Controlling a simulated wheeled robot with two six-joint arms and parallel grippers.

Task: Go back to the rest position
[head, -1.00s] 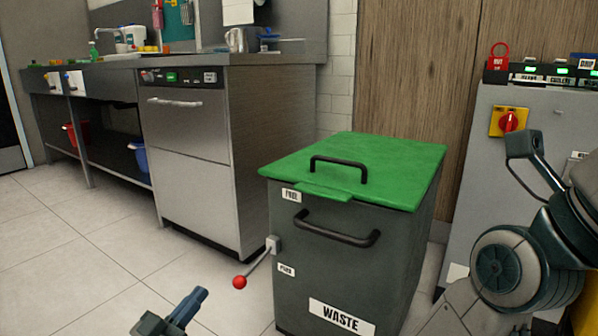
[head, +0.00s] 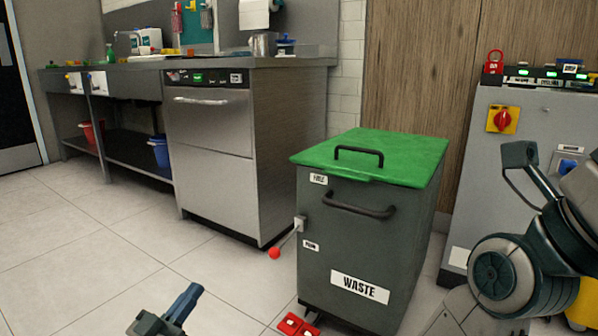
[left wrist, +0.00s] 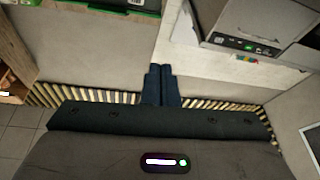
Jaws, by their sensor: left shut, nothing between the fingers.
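My left gripper (head: 186,304) shows at the bottom of the head view, low over the tiled floor and left of the waste bin (head: 350,240). In the left wrist view its two dark blue fingers (left wrist: 161,84) lie side by side, shut with nothing between them. My right arm folds in at the right edge of the head view. Its gripper fingers do not show.
The bin's green lid (head: 375,155) is down. A red-knobbed lever (head: 275,253) juts from its left side, with red pedals (head: 297,325) at its foot. A steel dishwasher (head: 212,145) and counter stand behind left. A grey cabinet (head: 500,200) stands right. Floor at left is clear.

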